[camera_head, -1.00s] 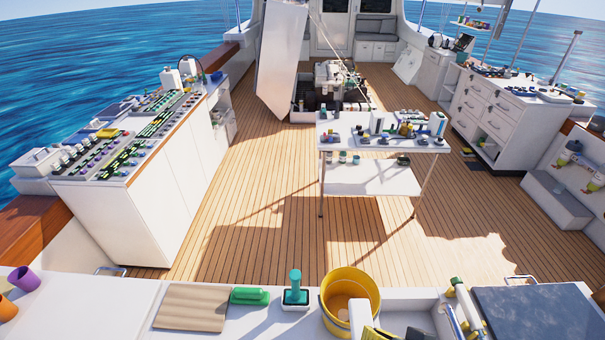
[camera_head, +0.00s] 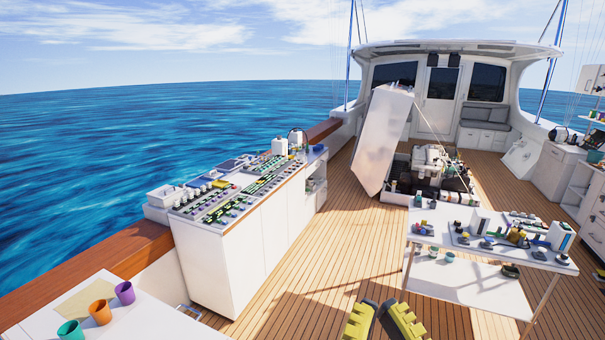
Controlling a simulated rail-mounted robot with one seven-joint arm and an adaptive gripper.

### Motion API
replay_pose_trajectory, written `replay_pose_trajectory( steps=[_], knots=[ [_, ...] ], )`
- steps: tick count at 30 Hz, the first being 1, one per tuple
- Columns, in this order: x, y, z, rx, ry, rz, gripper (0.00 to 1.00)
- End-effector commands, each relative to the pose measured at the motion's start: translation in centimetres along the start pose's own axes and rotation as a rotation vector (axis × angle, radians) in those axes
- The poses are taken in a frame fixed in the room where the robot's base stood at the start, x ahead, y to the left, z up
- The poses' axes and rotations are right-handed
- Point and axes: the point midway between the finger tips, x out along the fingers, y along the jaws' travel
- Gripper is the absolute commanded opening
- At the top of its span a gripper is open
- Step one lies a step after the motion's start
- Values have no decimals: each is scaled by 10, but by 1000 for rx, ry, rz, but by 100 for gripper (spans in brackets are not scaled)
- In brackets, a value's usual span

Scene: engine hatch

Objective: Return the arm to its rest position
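My gripper (camera_head: 381,318) shows at the bottom edge of the head view, right of centre. Only its two yellow and black fingers are visible, close to each other. Nothing can be seen held between them. The rest of the gripper and the arm are out of the picture, so the arm's pose cannot be made out. The fingers appear in front of the wooden deck (camera_head: 335,265), to the left of the white work table's legs.
The white work table (camera_head: 470,285) holds several small items. A white cabinet (camera_head: 240,265) with trays of parts stands at the left. Three cups, one purple (camera_head: 125,293), stand on a near counter (camera_head: 160,328). The open hatch lid (camera_head: 382,140) stands by the engine (camera_head: 430,160).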

Motion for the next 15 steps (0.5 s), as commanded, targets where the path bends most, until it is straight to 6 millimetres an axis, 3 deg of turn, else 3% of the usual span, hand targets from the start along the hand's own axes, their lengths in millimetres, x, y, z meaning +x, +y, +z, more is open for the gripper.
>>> replay_pose_trajectory(
  steps=[1, 6, 10, 15],
  knots=[
    [14, 0, -38, 3, 1, 0, 0],
    [36, 1, -93, 11, -2, 0, 0],
    [44, 1, -113, 15, -4, 0, 0],
    [44, 1, -112, 17, -5, 0, 0]
  ],
)
